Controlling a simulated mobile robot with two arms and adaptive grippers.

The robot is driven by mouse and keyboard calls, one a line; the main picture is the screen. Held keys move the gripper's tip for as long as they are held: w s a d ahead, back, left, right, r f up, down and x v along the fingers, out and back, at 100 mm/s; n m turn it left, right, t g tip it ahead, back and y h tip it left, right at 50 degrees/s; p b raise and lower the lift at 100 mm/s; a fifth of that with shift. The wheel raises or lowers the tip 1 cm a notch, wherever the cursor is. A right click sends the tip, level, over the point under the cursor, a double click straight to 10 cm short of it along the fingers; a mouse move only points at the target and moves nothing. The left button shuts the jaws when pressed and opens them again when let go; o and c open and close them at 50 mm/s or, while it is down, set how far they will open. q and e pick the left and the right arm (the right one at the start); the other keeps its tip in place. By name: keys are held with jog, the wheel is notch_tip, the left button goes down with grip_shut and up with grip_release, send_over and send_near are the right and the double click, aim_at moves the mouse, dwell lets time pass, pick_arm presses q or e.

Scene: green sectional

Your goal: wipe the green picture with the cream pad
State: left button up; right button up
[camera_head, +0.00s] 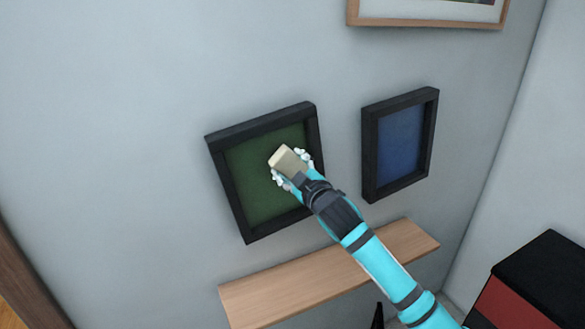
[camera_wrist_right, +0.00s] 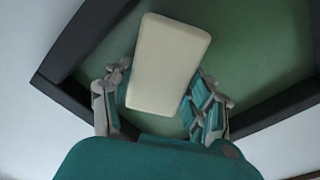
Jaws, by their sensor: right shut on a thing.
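The green picture (camera_head: 250,190) hangs on the wall in a thick black frame, and it also fills the back of the right wrist view (camera_wrist_right: 245,45). My right gripper (camera_head: 291,168) is in front of it, shut on the cream pad (camera_head: 284,159). In the right wrist view the pad (camera_wrist_right: 168,62) stands out between the fingers of the gripper (camera_wrist_right: 160,105), with its far end toward the picture. I cannot tell whether the pad touches the green surface. The gripper and arm hide the picture's lower right part. My left gripper is not in view.
A blue picture (camera_head: 400,140) in a black frame hangs to the right. A wooden shelf (camera_head: 290,290) juts out below, partly behind my right arm. Another wood-framed picture (camera_head: 430,20) is above. A black and red box-like piece (camera_head: 535,285) stands at lower right.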

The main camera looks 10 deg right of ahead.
aim_at(275, 169)
jog(key=shift+w+a, duration=0.1)
jog(key=shift+w, duration=0.3)
jog(key=shift+s+a+f, duration=0.1)
jog(key=shift+s+a, duration=0.05)
jog(key=shift+a, duration=0.5)
jog(key=shift+s+a+f, duration=0.15)
jog(key=shift+s+a, duration=0.05)
jog(key=shift+a, duration=0.45)
jog(key=shift+s+a+f, duration=0.1)
jog(key=shift+s+a, duration=0.05)
jog(key=shift+a, duration=0.5)
jog(key=shift+w, duration=0.15)
jog(key=shift+w+d+r+p, duration=0.1)
jog(key=shift+d+r+p, duration=0.1)
jog(key=shift+d+p, duration=0.3)
jog(key=shift+w+d+r+p, duration=0.1)
jog(key=shift+d+r+p, duration=0.15)
jog(key=shift+d, duration=0.35)
jog(key=shift+w+d+p, duration=0.2)
jog(key=shift+d+p, duration=0.1)
jog(key=shift+d, duration=0.65)
jog(key=shift+s, duration=0.1)
